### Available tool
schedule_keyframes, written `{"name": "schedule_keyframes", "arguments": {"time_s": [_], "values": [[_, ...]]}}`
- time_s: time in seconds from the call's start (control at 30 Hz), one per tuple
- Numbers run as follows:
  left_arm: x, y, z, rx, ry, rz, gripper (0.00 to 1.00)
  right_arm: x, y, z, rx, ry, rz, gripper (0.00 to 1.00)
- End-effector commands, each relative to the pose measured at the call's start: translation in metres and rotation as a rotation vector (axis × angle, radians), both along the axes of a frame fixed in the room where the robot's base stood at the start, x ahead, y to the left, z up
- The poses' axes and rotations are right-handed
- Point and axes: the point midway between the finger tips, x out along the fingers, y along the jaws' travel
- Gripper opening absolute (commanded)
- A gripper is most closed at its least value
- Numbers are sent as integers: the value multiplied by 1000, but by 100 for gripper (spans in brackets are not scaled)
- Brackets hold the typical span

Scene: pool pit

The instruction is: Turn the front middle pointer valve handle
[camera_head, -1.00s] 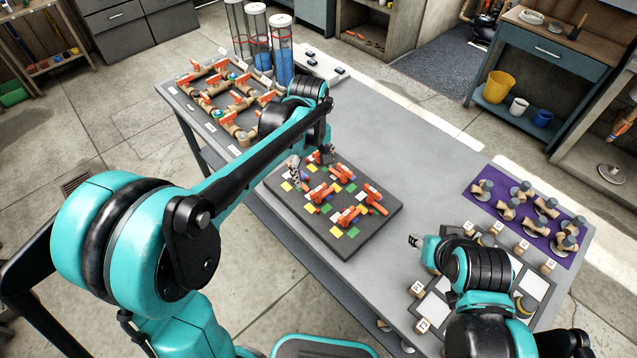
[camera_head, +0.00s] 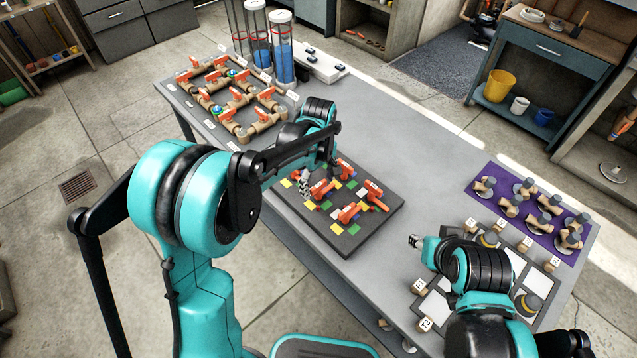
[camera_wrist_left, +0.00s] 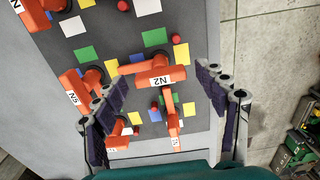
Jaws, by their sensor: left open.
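The dark board (camera_head: 340,248) carries orange pointer handles and coloured square patches. The front middle handle (camera_head: 322,189) appears to be the one marked N2 (camera_wrist_left: 142,71) in the left wrist view, where its bar lies roughly across the picture. My left gripper (camera_head: 316,177) is open above the board's left part. In the left wrist view its fingers (camera_wrist_left: 165,98) are spread to both sides, with N2 beyond the tips and another orange handle (camera_wrist_left: 170,115) showing between them. I see no clear contact. My right gripper (camera_head: 415,241) is right of the board; its jaw opening is too small to judge.
A board of brown pipes with orange handles (camera_head: 239,96) lies at the table's far left, near clear cylinders (camera_head: 281,50). A purple mat (camera_head: 540,240) with knobs and a tray of blocks (camera_head: 435,303) are at the right. The table between is clear.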

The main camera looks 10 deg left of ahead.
Motion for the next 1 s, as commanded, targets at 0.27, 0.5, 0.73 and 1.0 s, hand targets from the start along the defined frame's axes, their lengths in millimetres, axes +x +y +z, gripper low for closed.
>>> {"name": "schedule_keyframes", "arguments": {"time_s": [0.27,0.5,0.73,1.0], "values": [[0,0,0,0,0,0,30,0,0,0,0,0,0,40],[0,0,0,0,0,-4,23,0,0,0,0,0,0,40],[0,0,1,0,0,-64,23,0,0,1,0,0,0,40],[0,0,1,0,0,-252,23,0,0,3,0,0,0,40]]}}
